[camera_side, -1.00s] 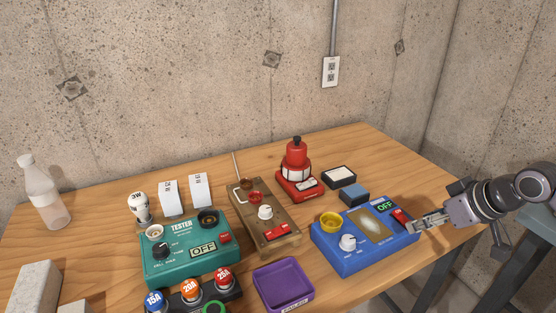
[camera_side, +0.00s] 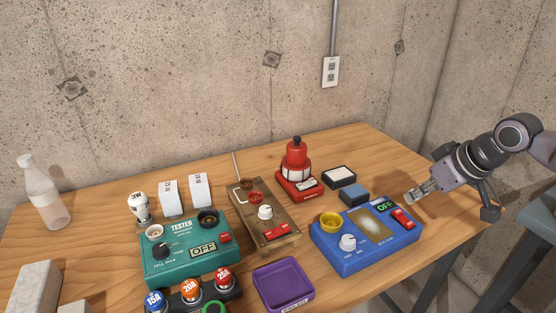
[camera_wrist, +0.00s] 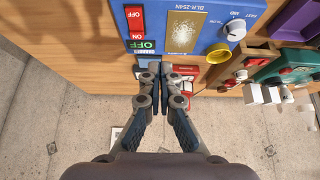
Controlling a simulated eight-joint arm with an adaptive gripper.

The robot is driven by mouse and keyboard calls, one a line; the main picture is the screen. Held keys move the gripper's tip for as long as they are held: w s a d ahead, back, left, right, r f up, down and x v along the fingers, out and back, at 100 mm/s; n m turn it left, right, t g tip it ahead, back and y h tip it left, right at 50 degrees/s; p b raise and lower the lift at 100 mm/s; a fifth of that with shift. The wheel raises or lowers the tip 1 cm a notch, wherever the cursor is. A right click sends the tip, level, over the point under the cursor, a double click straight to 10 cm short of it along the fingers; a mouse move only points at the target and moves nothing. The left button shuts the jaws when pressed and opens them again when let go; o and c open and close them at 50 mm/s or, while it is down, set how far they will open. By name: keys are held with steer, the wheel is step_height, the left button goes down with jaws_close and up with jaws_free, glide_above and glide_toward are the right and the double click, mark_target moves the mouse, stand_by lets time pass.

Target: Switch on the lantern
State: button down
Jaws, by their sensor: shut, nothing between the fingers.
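The red lantern (camera_side: 295,157) stands upright toward the back of the table, with a white band, a black top knob and a red base carrying a small pale plate. Its lamp looks unlit. In the wrist view only some red and white behind my fingers may belong to it. My gripper (camera_side: 411,198) is shut and empty, in the air right of the lantern and above the table near the blue box. In the wrist view my gripper (camera_wrist: 178,72) has its fingertips together.
The blue box (camera_side: 365,250) with a red rocker (camera_side: 403,219) and an OFF display lies below my gripper. A dark-rimmed tray (camera_side: 339,176) and blue-grey block (camera_side: 355,194) lie between lantern and gripper. A wooden board (camera_side: 277,240) with sockets is left of the lantern.

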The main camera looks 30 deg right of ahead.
steer(key=w+a+r+g, duration=0.1)
steer(key=w+a+r, duration=0.1)
steer(key=w+r, duration=0.45)
steer(key=w+a+r+g, duration=0.1)
steer(key=w+r+g, duration=0.15)
steer(key=w, duration=0.65)
steer(key=g+h, duration=0.1)
steer(key=g, duration=0.2)
glide_above(313, 180)
steer(key=a, duration=0.2)
step_height(313, 180, down, 3)
steer(key=shift+a+f+h, duration=0.2)
steer(key=shift+f+h, duration=0.1)
steer(key=shift+f, duration=0.5)
steer(key=f, duration=0.4)
steer(key=d+f, duration=0.1)
steer(key=f, duration=0.4)
steer(key=d+f, duration=0.1)
steer(key=f, duration=0.4)
